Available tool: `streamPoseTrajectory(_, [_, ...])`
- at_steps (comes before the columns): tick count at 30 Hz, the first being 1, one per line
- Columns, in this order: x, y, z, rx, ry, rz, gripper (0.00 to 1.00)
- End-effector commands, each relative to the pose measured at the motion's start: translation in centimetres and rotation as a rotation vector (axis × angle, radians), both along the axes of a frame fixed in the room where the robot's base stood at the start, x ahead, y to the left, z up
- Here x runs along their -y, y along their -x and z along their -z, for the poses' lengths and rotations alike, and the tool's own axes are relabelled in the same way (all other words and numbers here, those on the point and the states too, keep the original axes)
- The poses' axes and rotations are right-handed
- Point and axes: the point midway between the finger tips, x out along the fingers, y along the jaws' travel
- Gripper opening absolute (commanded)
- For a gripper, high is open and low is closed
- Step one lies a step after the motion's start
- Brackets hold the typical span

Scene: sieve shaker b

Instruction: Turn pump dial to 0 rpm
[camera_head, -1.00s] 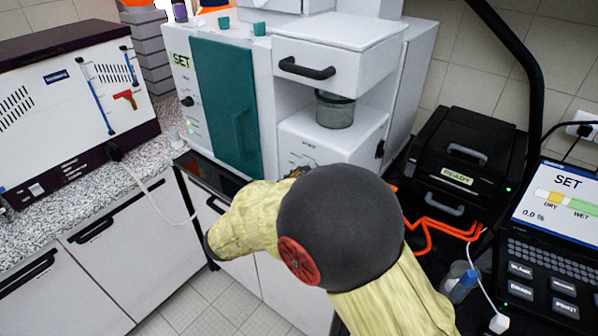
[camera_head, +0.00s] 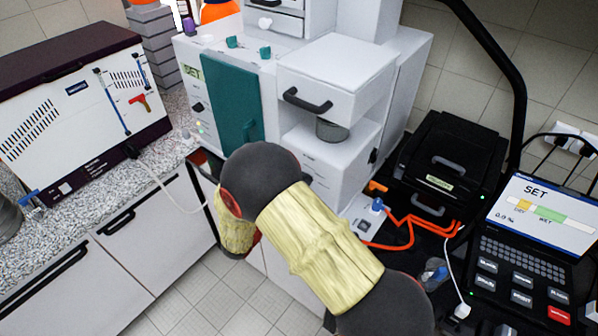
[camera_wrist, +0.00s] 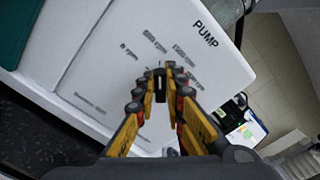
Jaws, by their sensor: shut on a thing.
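The pump panel (camera_wrist: 105,72) is a white face printed "PUMP" in the wrist view. Small rpm marks fan out above the dial. "0 rpm" is at the left, "600 rpm" and "1200 rpm" further right, and another mark is partly covered by a finger. My gripper (camera_wrist: 161,78) reaches the panel with its yellow and black fingers closed around the small dark pump dial (camera_wrist: 160,71). The fingers hide most of the dial, and I cannot read where it points. In the head view my arm hides the gripper and dial in front of the white machine (camera_head: 335,82).
A black box (camera_head: 452,160) and a laptop-like console (camera_head: 535,245) with a "SET" screen stand right of my arm. A white unit (camera_head: 75,125) stands on the left counter. The tiled floor (camera_head: 215,290) below is clear.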

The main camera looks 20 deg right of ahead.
Motion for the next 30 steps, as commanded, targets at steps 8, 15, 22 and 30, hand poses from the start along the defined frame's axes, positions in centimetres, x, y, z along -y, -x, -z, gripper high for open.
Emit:
streamPoseTrajectory(8, [-0.1, -0.1, -0.2, -0.216, 0.154, 0.001, 0.0])
streamPoseTrajectory(15, [-0.1, -0.2, 0.1, -0.388, 0.281, 0.001, 0.0])
streamPoseTrajectory(22, [-0.1, -0.2, 0.4, -0.519, 0.375, 0.001, 0.0])
streamPoseTrajectory(30, [-0.1, -0.3, 0.6, -0.607, 0.439, 0.001, 0.0])
